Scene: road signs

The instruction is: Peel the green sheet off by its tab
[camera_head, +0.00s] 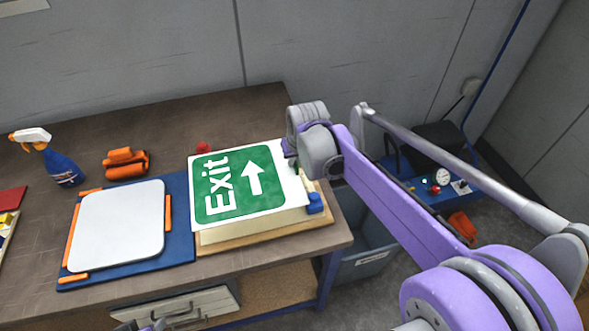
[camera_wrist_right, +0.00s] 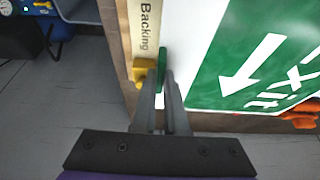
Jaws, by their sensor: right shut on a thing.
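The green sheet (camera_head: 215,205) bears a white "Exit" and arrow. It lies flat within a white border on top of a pale block on the table's right part. In the right wrist view the green sheet (camera_wrist_right: 225,85) fills the right side, with the white border beside it. A narrow green tab (camera_wrist_right: 161,62) stands at the edge, next to the strip marked "Backing" (camera_wrist_right: 144,25). My right gripper (camera_wrist_right: 162,85) is shut on the tab; in the head view it (camera_head: 292,160) is at the sheet's right edge, mostly hidden by its arm.
A white plate (camera_head: 118,225) lies on a blue board (camera_head: 182,245) with orange edge strips. A spray bottle (camera_head: 60,165) and an orange tool (camera_head: 126,164) stand behind. A blue knob (camera_head: 315,203) sits by the block's right corner. A grey bin (camera_head: 365,262) stands right of the table.

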